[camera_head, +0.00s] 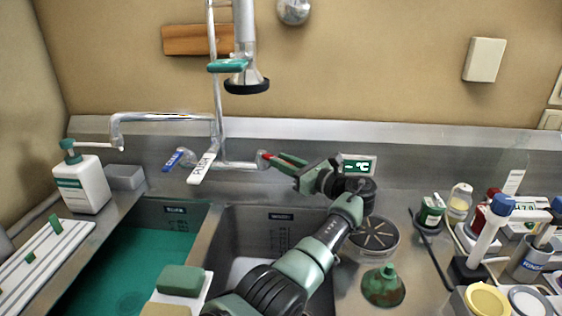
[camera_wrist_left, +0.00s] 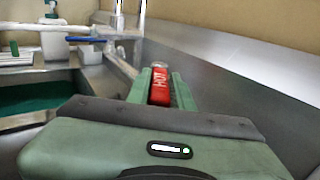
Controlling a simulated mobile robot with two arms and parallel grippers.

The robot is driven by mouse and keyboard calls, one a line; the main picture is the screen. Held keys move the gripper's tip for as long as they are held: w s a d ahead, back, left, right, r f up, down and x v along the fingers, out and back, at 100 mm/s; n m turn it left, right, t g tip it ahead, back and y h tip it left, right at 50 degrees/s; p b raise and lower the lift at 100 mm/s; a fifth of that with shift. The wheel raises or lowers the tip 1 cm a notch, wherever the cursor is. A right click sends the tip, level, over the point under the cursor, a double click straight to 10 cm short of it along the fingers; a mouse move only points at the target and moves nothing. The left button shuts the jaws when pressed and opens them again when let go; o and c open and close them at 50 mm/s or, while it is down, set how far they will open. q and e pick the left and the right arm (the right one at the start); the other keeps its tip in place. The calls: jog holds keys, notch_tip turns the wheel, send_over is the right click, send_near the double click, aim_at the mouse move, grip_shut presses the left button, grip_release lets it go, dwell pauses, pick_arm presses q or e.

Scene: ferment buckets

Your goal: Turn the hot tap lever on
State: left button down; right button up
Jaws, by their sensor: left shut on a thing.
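The hot tap lever (camera_wrist_left: 159,87) is red with white lettering. In the left wrist view it lies between the two green fingers of my left gripper (camera_wrist_left: 160,88), which is shut on it. In the head view only a small red part of the lever (camera_head: 267,156) shows, at the right end of the chrome tap body; the fingers of my left gripper (camera_head: 285,161) hide the rest. The blue cold lever (camera_head: 173,160) and a white lever marked PUSH (camera_head: 201,169) sit left of it. My right gripper is not in view.
The chrome spout (camera_head: 165,117) and hanging spray head (camera_head: 246,80) stand close to the tap. Below are a basin of green liquid (camera_head: 130,270) and a steel basin (camera_head: 270,222). A display (camera_head: 359,166) is behind my gripper. Bottles and jars crowd the right counter.

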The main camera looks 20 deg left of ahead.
pick_arm(q)
jog(key=c, duration=1.2)
grip_release()
jog(key=shift+f, duration=0.1)
jog(key=shift+c, duration=0.2)
jog(key=b+v, duration=0.1)
jog(key=v, duration=0.6)
jog(key=shift+d, duration=0.35)
jog(key=shift+s, duration=0.15)
